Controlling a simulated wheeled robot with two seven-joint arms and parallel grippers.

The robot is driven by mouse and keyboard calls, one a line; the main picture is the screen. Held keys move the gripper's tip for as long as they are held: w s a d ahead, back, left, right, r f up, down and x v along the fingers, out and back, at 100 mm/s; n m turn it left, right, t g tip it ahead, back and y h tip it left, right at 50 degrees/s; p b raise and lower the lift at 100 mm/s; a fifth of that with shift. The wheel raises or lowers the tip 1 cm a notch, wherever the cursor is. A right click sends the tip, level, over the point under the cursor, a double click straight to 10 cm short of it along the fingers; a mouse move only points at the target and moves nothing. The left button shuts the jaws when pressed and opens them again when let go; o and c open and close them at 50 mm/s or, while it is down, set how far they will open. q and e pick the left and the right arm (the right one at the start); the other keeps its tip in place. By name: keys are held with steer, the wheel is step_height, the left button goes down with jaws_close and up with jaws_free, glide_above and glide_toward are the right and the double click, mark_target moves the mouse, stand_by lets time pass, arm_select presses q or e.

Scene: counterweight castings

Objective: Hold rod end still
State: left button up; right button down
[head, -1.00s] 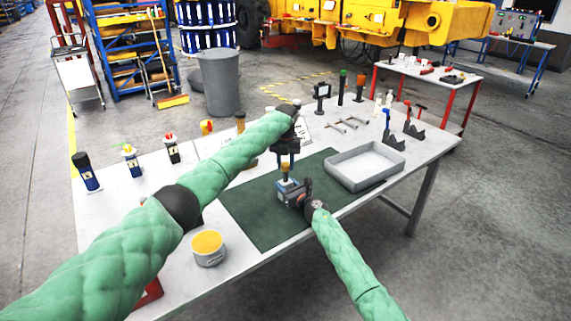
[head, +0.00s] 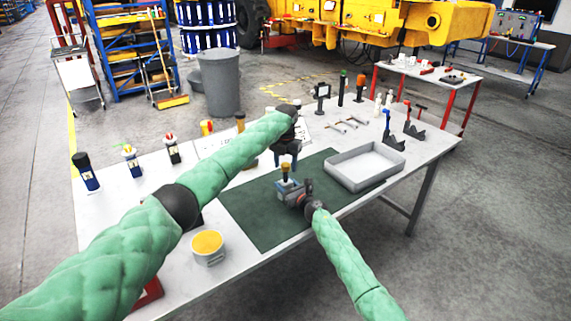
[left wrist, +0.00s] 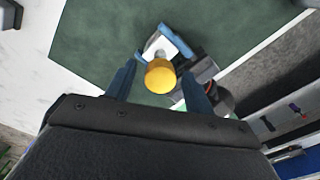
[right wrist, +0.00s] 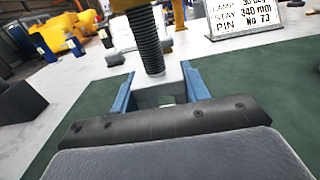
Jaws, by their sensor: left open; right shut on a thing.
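The rod end is a pale grey block (right wrist: 160,88) with a dark threaded rod (right wrist: 149,45) standing upright from it. A round yellow cap (left wrist: 160,76) tops the rod; it also shows in the head view (head: 286,169). My right gripper (right wrist: 160,92) is shut on the block, one blue finger on each side, low over the green mat (head: 252,215). My left gripper (left wrist: 158,84) is open above, its fingers apart on either side of the yellow cap with gaps showing. In the head view my left gripper (head: 287,159) is just above the cap.
A grey tray (head: 333,178) lies right of the rod end. A tub with yellow contents (head: 208,258) stands at the front left. Bottles (head: 131,162) line the left side. A sign (right wrist: 243,18) stands behind. Much of the mat is bare.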

arm_select(q)
steer(key=shift+r, duration=0.1)
steer(key=shift+r, duration=2.15)
steer(key=shift+c, duration=0.4)
